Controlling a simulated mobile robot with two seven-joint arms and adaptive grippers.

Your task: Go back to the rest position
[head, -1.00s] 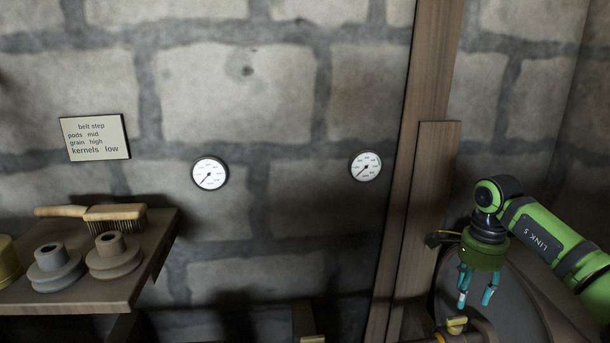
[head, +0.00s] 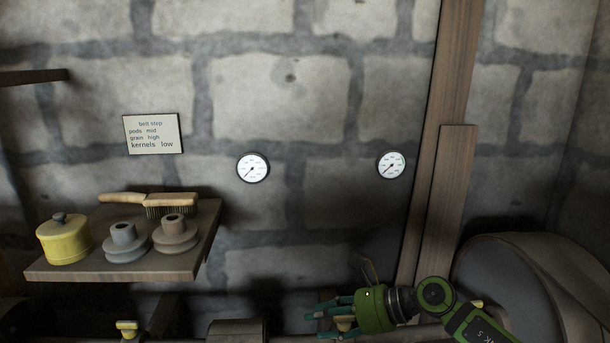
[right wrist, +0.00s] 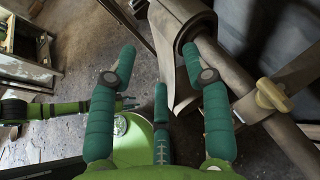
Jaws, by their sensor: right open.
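My right gripper (head: 318,317) is at the bottom of the head view, right of centre. Its teal fingers point left and are spread open with nothing between them. In the right wrist view the open fingers (right wrist: 158,62) show above the floor, near a grey-brown shaft and drum (right wrist: 184,40). The left gripper does not show in the head view.
A wooden shelf (head: 110,272) at the left carries a yellow lidded pot (head: 63,243), two stepped pulleys (head: 124,246) (head: 175,238) and a brush (head: 150,200). A large wheel (head: 500,285) stands at the right by wooden posts (head: 440,200). Two gauges (head: 253,168) (head: 390,164) hang on the wall.

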